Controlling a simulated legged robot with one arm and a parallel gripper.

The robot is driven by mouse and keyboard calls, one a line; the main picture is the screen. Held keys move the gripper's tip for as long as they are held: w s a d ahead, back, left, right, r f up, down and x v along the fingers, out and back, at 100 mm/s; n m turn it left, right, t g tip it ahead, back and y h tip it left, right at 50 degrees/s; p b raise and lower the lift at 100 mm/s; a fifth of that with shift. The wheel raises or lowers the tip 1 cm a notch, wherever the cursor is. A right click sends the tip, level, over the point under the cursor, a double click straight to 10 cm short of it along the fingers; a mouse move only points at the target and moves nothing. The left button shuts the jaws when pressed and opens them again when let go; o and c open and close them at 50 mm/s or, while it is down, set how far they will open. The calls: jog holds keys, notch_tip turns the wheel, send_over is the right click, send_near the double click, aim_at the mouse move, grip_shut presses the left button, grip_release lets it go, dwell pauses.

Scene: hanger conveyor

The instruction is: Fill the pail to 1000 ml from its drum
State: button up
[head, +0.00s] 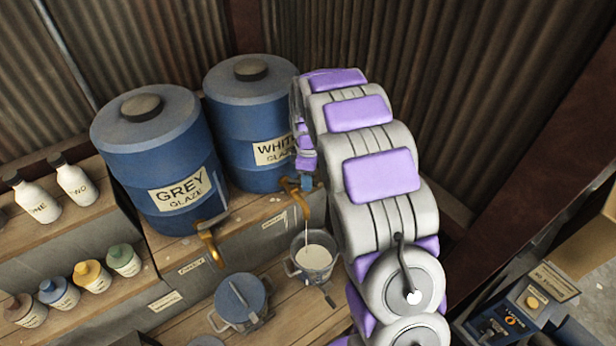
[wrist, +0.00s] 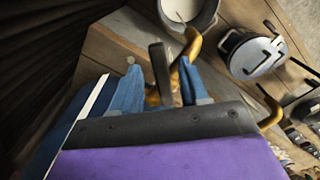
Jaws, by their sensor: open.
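The white glaze drum (head: 250,115) stands on the wooden shelf, with a brass tap (head: 300,197) low on its front. A thin pale stream appears to run from the tap into the open pail (head: 326,280) below. The pail holds white liquid and also shows at the top of the wrist view (wrist: 212,14); I cannot read its level. My gripper (head: 307,181) is at the tap, partly hidden by my arm. In the wrist view my gripper (wrist: 158,66) is open, its blue fingers on either side of the tap's dark lever (wrist: 160,72). I cannot tell whether they touch it.
The grey glaze drum (head: 155,155) stands at the left with its own brass tap (head: 208,240). A lidded pail (head: 240,300) sits left of the open pail. White bottles (head: 75,180) and small colour bottles (head: 91,275) line the left shelves. A control box (head: 515,310) is at lower right.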

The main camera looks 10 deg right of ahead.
notch_tip(320, 180, up, 17)
dwell(0.4)
jog(key=shift+f, duration=0.1)
dwell(1.9)
